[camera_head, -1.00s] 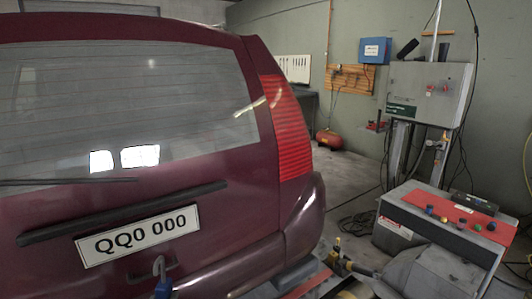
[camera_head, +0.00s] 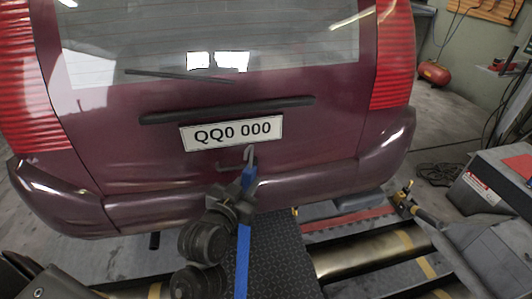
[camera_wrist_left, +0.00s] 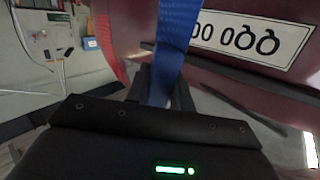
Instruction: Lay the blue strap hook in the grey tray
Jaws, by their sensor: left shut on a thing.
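The blue strap hook (camera_head: 250,174) has a grey metal hook at its top and a long blue strap hanging below it. It stands in front of the car's rear, just under the number plate. My left gripper (camera_head: 242,190) is shut on it, with the hook pointing up. The strap hangs down past my left wrist. In the left wrist view the blue strap (camera_wrist_left: 176,45) runs up from between the fingers, whose tips are mostly hidden. My right gripper is not in view.
The dark red car (camera_head: 330,150) fills the space close ahead, its bumper (camera_head: 310,185) near my left gripper. A dark ribbed plate (camera_head: 275,255) and metal rollers (camera_head: 350,260) lie on the floor below. A grey control console (camera_head: 500,185) stands at the right.

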